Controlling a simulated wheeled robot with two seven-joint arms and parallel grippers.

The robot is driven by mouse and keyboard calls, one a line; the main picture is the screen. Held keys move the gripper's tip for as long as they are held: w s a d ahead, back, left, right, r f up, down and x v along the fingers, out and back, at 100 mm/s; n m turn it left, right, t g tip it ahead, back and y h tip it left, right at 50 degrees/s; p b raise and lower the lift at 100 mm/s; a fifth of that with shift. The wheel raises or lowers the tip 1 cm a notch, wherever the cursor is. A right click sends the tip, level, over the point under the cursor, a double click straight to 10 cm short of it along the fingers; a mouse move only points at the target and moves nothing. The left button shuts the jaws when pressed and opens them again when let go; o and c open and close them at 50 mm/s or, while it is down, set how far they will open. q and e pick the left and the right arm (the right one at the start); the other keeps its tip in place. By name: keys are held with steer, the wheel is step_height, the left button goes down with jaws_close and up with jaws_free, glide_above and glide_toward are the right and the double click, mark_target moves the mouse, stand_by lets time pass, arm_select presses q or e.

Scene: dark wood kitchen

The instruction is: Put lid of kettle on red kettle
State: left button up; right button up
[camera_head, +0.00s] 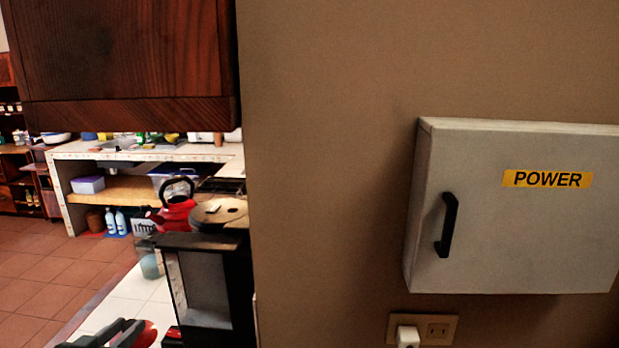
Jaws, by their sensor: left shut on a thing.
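The red kettle (178,215) stands at the back of the counter in the left part of the head view, with its dark handle arched above it. Its lower part is hidden behind a dark box-shaped unit. My left gripper (128,335) shows only partly at the bottom edge, well in front of the kettle and lower in the picture. It is shut on a red thing (148,336), which looks like the kettle lid but is mostly cut off by the frame. My right gripper is out of view.
The dark open-fronted unit (206,290) stands between my left gripper and the kettle. A round tan-topped object (218,211) sits beside the kettle. A wall with a grey power box (515,230) fills the right. A wooden cabinet (125,60) hangs above.

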arm_select(q)
steer(key=s+d+r+n+y, duration=0.1)
steer(key=s+r, duration=0.4)
steer(key=s, duration=0.1)
steer(key=d+f+b, duration=0.2)
steer(key=d+f, duration=0.1)
steer(key=d, duration=0.5)
steer(key=d+f+b, duration=0.1)
steer(key=d+f, duration=0.3)
steer(key=d, duration=0.5)
steer(key=shift+w+m+h+b, duration=0.35)
steer(key=shift+w+m+h, duration=0.05)
steer(key=shift+w, duration=0.05)
steer(key=shift+f, duration=0.1)
steer(key=f, duration=0.2)
steer(key=s+f, duration=0.1)
steer(key=f, duration=0.1)
steer(key=shift+s+f, duration=0.1)
steer(key=shift+f, duration=0.05)
